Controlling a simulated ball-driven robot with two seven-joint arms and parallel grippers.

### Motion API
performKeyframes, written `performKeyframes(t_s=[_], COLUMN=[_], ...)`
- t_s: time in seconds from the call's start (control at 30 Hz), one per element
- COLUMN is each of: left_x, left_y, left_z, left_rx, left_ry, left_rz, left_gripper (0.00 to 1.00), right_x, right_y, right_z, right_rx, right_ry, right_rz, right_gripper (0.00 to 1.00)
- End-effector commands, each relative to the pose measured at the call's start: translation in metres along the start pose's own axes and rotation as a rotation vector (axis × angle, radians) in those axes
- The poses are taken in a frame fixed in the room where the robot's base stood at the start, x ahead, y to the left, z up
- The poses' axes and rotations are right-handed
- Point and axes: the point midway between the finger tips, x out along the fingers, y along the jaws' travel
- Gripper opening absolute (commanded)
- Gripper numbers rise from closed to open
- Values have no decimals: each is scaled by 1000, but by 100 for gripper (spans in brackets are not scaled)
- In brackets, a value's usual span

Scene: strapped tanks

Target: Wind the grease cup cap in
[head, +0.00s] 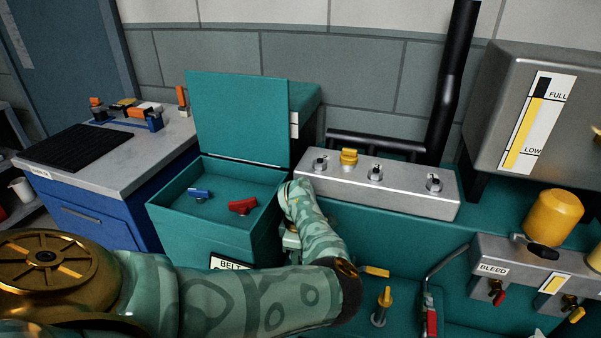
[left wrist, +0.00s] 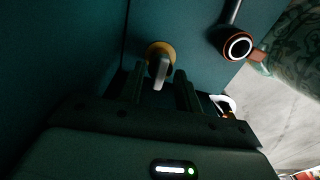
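In the left wrist view a round yellow-brass piece with a pale grey bar (left wrist: 160,60) sits on a dark teal wall. My left gripper (left wrist: 160,78) is open just in front of it, one finger on each side of the bar's end, with no clear contact. The head view shows a yellow cap (head: 349,156) on the grey metal block and a yellow-topped fitting (head: 384,297) lower down. I cannot tell which piece is the grease cup cap. My right gripper is not in view.
An open teal bin (head: 175,218) holds a blue and a red wing-shaped piece. The grey metal block (head: 400,194) carries several fittings. A steel tank with a level gauge (head: 537,120) stands at right. A ringed pipe end (left wrist: 238,45) is close right of my left gripper.

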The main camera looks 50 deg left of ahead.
Motion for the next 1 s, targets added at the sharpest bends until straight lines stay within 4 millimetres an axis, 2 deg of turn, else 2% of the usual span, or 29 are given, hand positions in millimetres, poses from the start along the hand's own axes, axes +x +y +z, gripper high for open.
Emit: performKeyframes(t_s=[0.27,0.4,0.57,0.73,1.0], left_x=[1,1,0,-5,2], left_y=[0,0,0,0,0], left_z=[0,0,0,0,0], left_rx=[0,0,7,112,138], left_ry=[0,0,0,-2,1], left_rz=[1,0,0,1,-2], left_gripper=[34,0,0,0,0], right_x=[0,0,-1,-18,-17], right_y=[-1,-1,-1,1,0], right_z=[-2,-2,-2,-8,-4], right_rx=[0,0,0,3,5], right_ry=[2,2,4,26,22], right_rz=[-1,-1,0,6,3], right_gripper=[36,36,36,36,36])
